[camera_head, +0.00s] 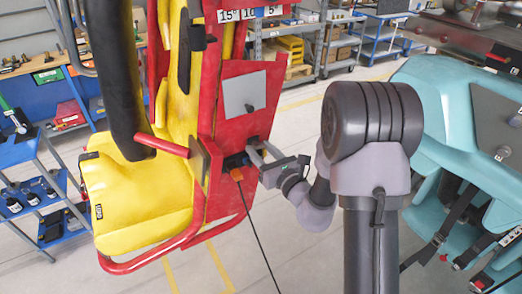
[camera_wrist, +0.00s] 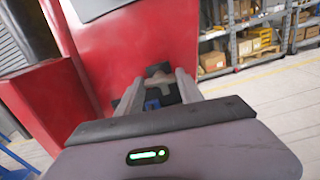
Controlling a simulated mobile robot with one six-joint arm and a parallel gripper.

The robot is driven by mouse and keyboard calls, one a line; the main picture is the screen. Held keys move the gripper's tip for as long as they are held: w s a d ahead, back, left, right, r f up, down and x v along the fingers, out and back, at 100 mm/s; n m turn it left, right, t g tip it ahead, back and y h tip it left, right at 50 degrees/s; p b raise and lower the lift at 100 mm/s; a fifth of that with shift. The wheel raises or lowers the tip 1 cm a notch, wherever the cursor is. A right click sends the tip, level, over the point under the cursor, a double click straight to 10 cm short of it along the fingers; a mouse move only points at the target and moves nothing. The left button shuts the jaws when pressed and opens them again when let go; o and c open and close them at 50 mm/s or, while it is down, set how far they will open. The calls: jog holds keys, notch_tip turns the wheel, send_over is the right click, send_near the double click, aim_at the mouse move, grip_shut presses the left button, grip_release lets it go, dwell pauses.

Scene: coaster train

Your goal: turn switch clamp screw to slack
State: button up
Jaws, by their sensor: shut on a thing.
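My gripper (camera_head: 257,153) reaches from the right to a dark recess low on the red side panel of the yellow and red ride seat. In the wrist view my gripper's two grey fingers (camera_wrist: 159,84) point at this recess. They are shut on a small grey, bar-shaped piece (camera_wrist: 158,76), which I take to be the switch clamp screw. Its thread and turning position cannot be made out. A small blue part (camera_wrist: 152,104) shows between the fingers, just below the grey piece. In the head view the fingers and the recess edge hide the screw.
An orange piece (camera_head: 237,174) with a black cable hangs beside the recess. A grey plate (camera_head: 244,95) is on the red panel above. A teal seat (camera_head: 440,110) stands close on the right. Shelves with boxes (camera_head: 290,48) are behind; a blue cart (camera_head: 30,190) is at left.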

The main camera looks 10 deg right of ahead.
jog(key=o, duration=1.4)
jog(key=p+v, duration=1)
jog(key=v, duration=0.7)
jog(key=shift+s, duration=0.2)
